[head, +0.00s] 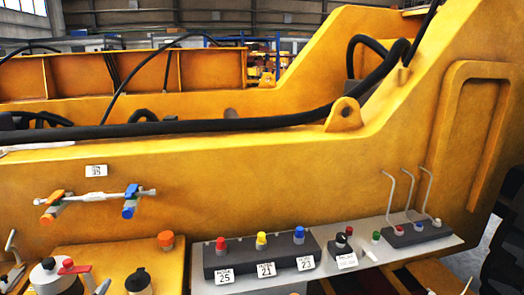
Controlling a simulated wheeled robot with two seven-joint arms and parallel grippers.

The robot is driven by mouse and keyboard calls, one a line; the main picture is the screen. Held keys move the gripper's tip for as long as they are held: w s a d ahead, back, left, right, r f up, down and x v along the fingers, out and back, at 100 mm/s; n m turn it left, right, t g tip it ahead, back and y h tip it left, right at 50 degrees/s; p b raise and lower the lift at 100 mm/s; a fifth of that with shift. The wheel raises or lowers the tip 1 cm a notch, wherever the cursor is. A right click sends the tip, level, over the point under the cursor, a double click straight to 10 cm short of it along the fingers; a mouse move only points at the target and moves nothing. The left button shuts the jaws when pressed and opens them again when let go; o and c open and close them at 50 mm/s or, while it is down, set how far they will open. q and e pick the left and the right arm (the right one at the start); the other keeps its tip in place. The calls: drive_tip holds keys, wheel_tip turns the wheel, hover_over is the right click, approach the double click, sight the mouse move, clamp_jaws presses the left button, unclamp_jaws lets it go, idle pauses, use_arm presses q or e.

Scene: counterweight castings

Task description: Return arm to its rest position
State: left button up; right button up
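Neither of my grippers shows in the head view, and I cannot make out either of my arms with certainty. A large yellow machine casting (230,170) fills most of the view. What either gripper holds cannot be seen.
A grey shelf (440,244) along the casting carries a dark block (225,262) with red, yellow and blue knobs, a black rotary knob (341,240) and several hooked rods (391,195). Orange and blue valves (130,201) are on the left. A black hose (230,125) crosses above.

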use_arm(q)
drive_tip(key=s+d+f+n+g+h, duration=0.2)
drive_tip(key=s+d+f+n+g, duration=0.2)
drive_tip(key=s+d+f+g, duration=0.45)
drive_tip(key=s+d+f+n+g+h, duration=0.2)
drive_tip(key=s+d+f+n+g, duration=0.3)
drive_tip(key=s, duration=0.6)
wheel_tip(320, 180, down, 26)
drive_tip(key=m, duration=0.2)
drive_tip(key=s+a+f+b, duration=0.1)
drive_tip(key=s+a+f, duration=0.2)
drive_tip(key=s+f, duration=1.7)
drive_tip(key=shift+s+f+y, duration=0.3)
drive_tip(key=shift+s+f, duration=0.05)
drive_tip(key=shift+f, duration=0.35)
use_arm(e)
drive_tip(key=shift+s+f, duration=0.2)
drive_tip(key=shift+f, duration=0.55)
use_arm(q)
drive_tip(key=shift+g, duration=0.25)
